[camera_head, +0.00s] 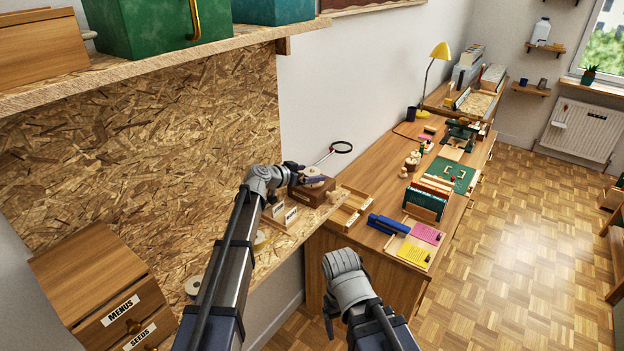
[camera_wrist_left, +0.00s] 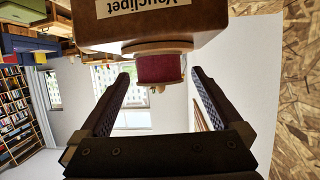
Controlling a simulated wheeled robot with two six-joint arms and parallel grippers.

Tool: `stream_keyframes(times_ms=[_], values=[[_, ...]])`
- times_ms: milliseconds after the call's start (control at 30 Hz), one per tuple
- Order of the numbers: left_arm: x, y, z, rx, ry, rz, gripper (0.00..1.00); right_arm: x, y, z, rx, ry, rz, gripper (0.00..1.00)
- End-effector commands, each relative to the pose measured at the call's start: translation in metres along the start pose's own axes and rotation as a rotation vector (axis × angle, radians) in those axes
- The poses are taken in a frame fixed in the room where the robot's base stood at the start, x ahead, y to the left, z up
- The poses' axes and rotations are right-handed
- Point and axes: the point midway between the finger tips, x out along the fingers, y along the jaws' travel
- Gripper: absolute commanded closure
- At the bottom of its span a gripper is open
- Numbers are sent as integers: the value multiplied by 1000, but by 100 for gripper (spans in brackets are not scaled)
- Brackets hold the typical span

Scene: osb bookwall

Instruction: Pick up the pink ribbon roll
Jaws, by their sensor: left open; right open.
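The pink ribbon roll (camera_wrist_left: 160,69), a spool with deep pink ribbon between pale wooden discs, stands on a brown labelled box (camera_wrist_left: 150,20). The left wrist view is upside down. My left gripper (camera_wrist_left: 157,95) is open, with one finger on each side of the roll and clear gaps to it. In the head view my left gripper (camera_head: 308,180) is at the box top, partly covering the roll (camera_head: 314,171). My right gripper (camera_head: 329,318) is low at the bottom middle, open and away from the roll, its fingers mostly hidden by its wrist.
The box stands on the end of a narrow OSB shelf, beside a card holder (camera_head: 284,215) and a small wooden piece (camera_head: 333,197). A magnifier (camera_head: 341,148) rises behind. A wooden desk (camera_head: 370,180) with a blue stapler (camera_head: 388,224) lies to the right.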

Motion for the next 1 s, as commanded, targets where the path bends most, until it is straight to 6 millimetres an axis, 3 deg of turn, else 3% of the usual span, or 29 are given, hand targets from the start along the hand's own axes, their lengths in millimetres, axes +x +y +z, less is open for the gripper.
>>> stream_keyframes(times_ms=[133,900,1000], values=[[-1,0,0,0,0,0,1,-1,0,0,0,0,0,19],[-1,0,0,0,0,0,88,-1,0,0,0,0,0,19],[-1,0,0,0,0,0,94,-1,0,0,0,0,0,19]])
